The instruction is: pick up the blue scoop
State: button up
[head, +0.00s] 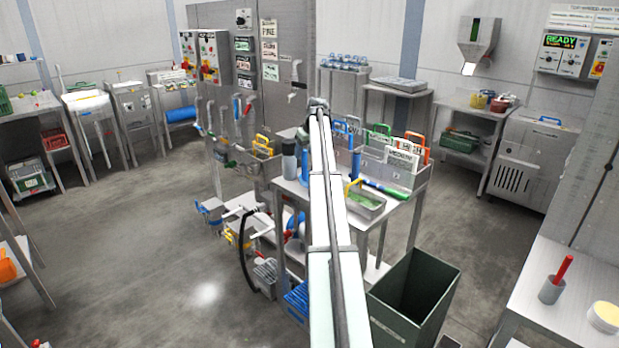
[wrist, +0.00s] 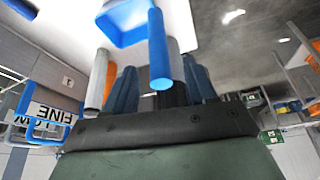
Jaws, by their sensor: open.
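In the wrist view, a blue piece shaped like a shallow open pan (wrist: 124,30) and a blue rod (wrist: 159,50) show close in front of my gripper. They may be the blue scoop; I cannot tell whether they join. My gripper (wrist: 162,88) is open, its dark fingers either side of the rod's lower end in the picture; contact is unclear. In the head view, my arm's far end reaches over the table, where its fingers are hidden. An upright blue cylinder (head: 355,165) stands right of my arm, and another blue piece (head: 305,166) shows left of it.
On the table, a tray with a yellow handle (head: 366,204) and a blue-and-green rod (head: 385,189) lie right of my arm. A bin with sign cards (head: 404,174) stands behind them. A large dark green bin (head: 415,295) is on the floor in front. Open floor lies left.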

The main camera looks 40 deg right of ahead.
jog(key=x, duration=0.2)
jog(key=shift+w+f, duration=0.15)
jog(key=shift+f, duration=0.1)
grip_shut()
dwell(0.3)
